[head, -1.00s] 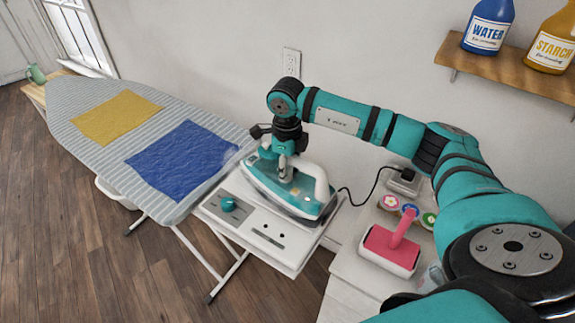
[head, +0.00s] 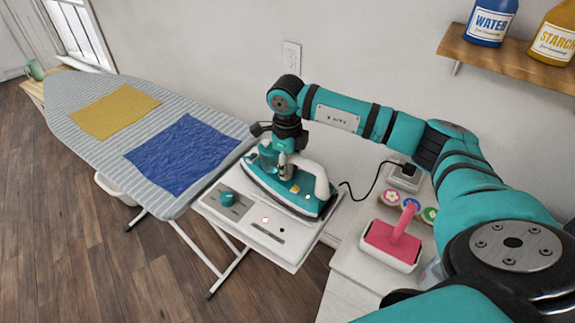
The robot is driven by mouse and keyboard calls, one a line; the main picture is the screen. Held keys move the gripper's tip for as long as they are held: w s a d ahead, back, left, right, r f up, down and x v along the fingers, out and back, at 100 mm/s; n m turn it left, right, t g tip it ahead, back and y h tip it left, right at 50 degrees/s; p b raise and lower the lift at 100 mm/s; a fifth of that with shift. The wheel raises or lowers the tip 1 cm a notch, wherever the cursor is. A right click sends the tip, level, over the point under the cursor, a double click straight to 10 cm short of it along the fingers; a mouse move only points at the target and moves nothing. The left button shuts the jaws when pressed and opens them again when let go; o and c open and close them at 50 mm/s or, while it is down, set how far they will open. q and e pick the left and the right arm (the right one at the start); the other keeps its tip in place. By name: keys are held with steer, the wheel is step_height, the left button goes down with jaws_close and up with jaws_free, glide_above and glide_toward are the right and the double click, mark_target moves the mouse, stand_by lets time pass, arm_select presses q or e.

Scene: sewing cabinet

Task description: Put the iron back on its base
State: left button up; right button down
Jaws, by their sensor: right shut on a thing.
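The teal and white iron (head: 308,200) is flat on the white base (head: 262,237) at the end of the ironing board, or just above it; I cannot tell if it touches everywhere. My right gripper (head: 285,170) reaches down from above and is shut on the iron near the front of its handle. My arm hides part of the iron's far side. My left gripper is not in view.
The striped ironing board (head: 85,150) holds a yellow cloth (head: 115,110) and a blue cloth (head: 182,155). A black cord runs from the iron to the right. A pink roller (head: 392,243) lies on a white cabinet. A shelf (head: 490,62) holds two bottles.

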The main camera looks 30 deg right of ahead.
steer(key=c, duration=1.4)
jaws_free()
steer(key=o, duration=0.5)
steer(key=shift+s+f, duration=0.1)
steer(key=shift+f, duration=0.1)
step_height(320, 180, up, 12)
steer(key=shift+a+r, duration=0.15)
steer(key=shift+r, duration=0.05)
